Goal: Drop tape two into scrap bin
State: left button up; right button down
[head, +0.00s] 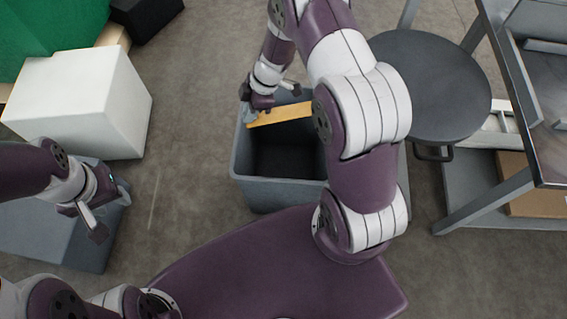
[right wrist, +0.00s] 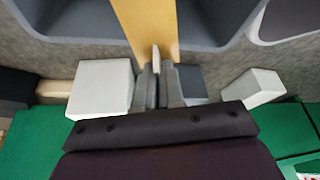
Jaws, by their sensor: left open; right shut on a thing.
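A long yellow-orange strip (head: 285,113), which I take to be tape two, is held by its left end in my right gripper (head: 250,113). It lies across the upper part of the open grey scrap bin (head: 272,194), and my arm hides its right end. In the right wrist view the strip (right wrist: 148,22) runs away from the shut fingers (right wrist: 156,88), over the grey bin (right wrist: 75,18). The visible bin floor looks dark and empty. My left gripper (head: 110,213) is open and empty, over a grey box at the left.
A white block (head: 80,95) stands left of the bin, and a grey box (head: 35,230) is below it. A round dark stool (head: 430,85) and a metal-framed table (head: 515,80) stand at the right. Bare floor lies between the white block and bin.

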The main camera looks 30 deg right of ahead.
jog(key=shift+f, duration=0.45)
jog(key=c, duration=1.2)
grip_release()
jog(key=shift+r, duration=0.1)
jog(key=shift+o, duration=0.2)
jog(key=p+v, duration=0.4)
jog(key=v, duration=0.8)
jog(key=shift+d+r, duration=0.15)
jog(key=shift+r, duration=0.15)
